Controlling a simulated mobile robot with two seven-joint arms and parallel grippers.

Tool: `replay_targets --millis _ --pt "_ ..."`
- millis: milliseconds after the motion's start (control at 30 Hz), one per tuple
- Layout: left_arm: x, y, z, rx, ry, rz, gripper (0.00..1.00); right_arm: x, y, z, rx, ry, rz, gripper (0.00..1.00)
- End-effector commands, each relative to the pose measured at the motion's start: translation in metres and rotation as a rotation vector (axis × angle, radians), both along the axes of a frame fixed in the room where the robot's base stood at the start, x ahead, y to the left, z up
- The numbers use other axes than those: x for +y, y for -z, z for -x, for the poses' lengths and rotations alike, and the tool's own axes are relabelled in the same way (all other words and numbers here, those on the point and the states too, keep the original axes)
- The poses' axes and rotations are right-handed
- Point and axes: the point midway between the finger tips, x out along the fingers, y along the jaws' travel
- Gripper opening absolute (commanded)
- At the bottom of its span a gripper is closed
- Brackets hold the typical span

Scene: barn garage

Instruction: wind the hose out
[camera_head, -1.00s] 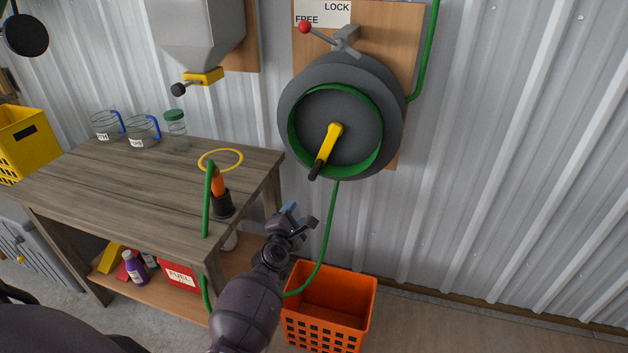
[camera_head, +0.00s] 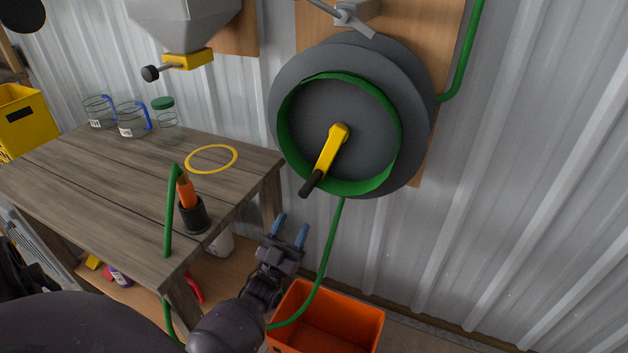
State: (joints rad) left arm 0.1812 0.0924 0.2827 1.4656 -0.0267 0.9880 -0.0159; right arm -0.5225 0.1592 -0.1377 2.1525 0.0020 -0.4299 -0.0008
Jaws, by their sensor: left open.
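The hose reel (camera_head: 345,115) is a dark grey drum with a green inner ring, mounted on a wooden board on the wall. Its yellow crank (camera_head: 330,154) points down and left and ends in a black grip (camera_head: 311,184). The green hose (camera_head: 327,250) hangs from the reel and runs down behind my left gripper. The hose end with an orange nozzle (camera_head: 187,193) stands at a black holder (camera_head: 194,216) on the table corner. My left gripper (camera_head: 290,230) is open and empty, below the crank grip and apart from it. My right gripper is not in view.
A wooden workbench (camera_head: 100,190) stands at the left with a yellow ring (camera_head: 211,158) and jars (camera_head: 133,120) on it. An orange crate (camera_head: 335,325) is on the floor below the reel. A grey hopper (camera_head: 185,22) hangs above the bench. The lock lever (camera_head: 345,12) is above the reel.

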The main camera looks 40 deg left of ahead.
Motion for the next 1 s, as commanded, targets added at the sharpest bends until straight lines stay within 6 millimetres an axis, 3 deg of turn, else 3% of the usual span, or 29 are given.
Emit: replay_targets --millis 267,700,1000 --pt "0.001 -0.018 -0.017 -0.004 -0.012 -0.010 0.51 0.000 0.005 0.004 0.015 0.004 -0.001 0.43" --pt "0.006 -0.065 -0.066 0.000 -0.012 -0.007 0.51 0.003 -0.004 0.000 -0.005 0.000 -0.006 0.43" --pt "0.007 -0.075 -0.077 0.003 -0.012 -0.006 0.51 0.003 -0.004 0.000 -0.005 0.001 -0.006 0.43"
